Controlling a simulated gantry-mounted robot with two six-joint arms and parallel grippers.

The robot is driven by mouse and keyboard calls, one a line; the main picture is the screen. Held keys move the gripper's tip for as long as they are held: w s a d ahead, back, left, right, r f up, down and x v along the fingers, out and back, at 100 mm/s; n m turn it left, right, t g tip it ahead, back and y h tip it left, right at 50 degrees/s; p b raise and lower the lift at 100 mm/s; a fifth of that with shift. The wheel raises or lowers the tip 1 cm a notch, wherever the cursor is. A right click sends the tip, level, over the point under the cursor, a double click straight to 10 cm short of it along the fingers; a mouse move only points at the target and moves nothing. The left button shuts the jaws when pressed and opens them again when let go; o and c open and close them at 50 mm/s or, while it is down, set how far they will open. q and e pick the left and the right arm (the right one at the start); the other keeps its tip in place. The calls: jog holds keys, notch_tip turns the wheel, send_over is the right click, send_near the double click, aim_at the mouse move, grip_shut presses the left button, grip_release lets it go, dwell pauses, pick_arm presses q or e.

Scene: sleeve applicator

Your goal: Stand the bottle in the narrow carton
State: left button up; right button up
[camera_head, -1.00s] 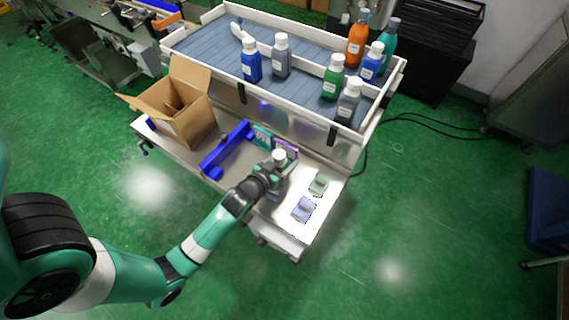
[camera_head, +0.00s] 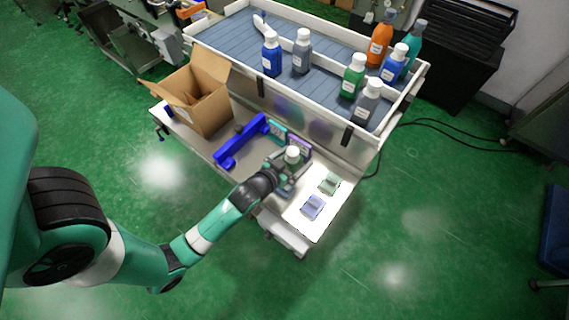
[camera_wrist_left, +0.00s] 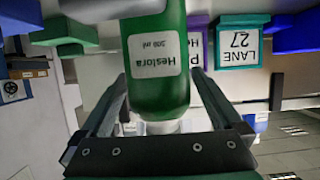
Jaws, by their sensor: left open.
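A green bottle with a white cap (camera_head: 292,152) stands on the metal bench in the head view, partly hidden by my left gripper (camera_head: 286,170). In the left wrist view the green bottle (camera_wrist_left: 160,100) appears upside down, with a white label reading "Hestora 200 ml". My left gripper (camera_wrist_left: 160,80) is open, with one finger on each side of the bottle. An open brown carton (camera_head: 208,103) with raised flaps stands at the bench's left end. I see no other carton. My right gripper is out of view.
A blue angled bar (camera_head: 241,141) lies between carton and bottle. A teal "LANE 27" sign (camera_wrist_left: 240,42) and a purple sign (camera_head: 299,147) stand behind the bottle. Several bottles stand on the raised conveyor (camera_head: 330,60).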

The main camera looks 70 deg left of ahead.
pick_arm(q)
jog(key=p+v, duration=0.2)
jog(key=v, duration=0.8)
jog(key=shift+s+d+r, duration=0.15)
jog(key=shift+s+r, duration=0.05)
jog(key=shift+s, duration=0.05)
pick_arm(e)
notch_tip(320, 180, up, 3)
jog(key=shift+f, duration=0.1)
